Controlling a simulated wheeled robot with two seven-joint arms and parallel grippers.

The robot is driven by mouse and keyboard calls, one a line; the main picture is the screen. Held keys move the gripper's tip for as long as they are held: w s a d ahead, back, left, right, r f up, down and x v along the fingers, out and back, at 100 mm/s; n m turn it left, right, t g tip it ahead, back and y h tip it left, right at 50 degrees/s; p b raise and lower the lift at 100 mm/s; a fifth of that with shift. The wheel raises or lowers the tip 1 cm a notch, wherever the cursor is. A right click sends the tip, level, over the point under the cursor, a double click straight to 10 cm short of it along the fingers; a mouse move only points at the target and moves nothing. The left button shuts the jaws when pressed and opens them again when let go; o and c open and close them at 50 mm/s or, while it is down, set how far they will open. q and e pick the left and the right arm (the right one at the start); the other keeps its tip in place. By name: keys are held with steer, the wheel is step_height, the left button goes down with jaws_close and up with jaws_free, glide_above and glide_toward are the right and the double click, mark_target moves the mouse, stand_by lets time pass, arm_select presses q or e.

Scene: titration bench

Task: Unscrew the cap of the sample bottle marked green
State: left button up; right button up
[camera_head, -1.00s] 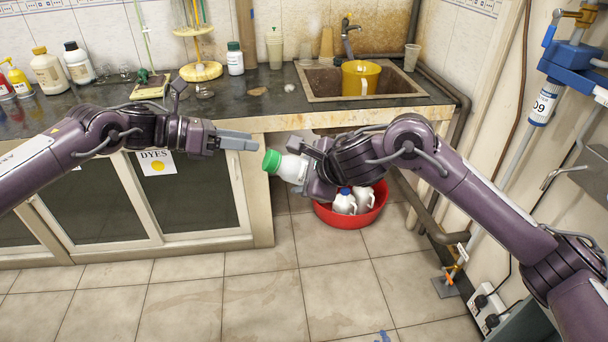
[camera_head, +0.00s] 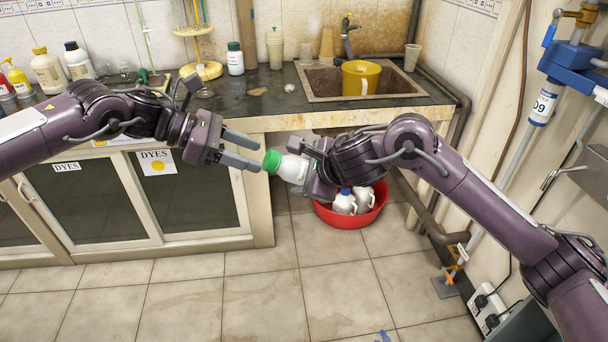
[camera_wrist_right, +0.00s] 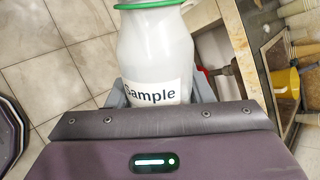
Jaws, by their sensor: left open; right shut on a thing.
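The sample bottle (camera_head: 292,168) is white with a green cap (camera_head: 271,161). My right gripper (camera_head: 308,172) is shut on its body and holds it tilted nearly on its side, cap toward the left, in front of the bench edge. In the right wrist view the bottle (camera_wrist_right: 155,60) shows the label "Sample" and part of a green ring (camera_wrist_right: 160,5) at the top; the right gripper's fingers (camera_wrist_right: 160,95) lie on both sides of it. My left gripper (camera_head: 243,150) is open, its two fingers pointing at the cap from the left, with the tips close to it. I cannot tell whether they touch it.
The bench top (camera_head: 240,104) behind holds bottles, cups and a sink (camera_head: 325,82) with a yellow mug (camera_head: 358,78). A red basin (camera_head: 350,215) with white jugs stands on the floor below my right gripper.

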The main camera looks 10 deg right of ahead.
arm_select(q)
steer(key=shift+x, duration=1.35)
steer(key=c, duration=0.9)
steer(key=n, duration=0.5)
steer(key=shift+n, duration=0.3)
steer(key=n, duration=0.3)
steer(key=shift+n, duration=0.4)
steer(key=n, duration=0.3)
steer(key=shift+n, duration=0.3)
steer(key=n, duration=0.4)
steer(key=shift+w+a, duration=0.1)
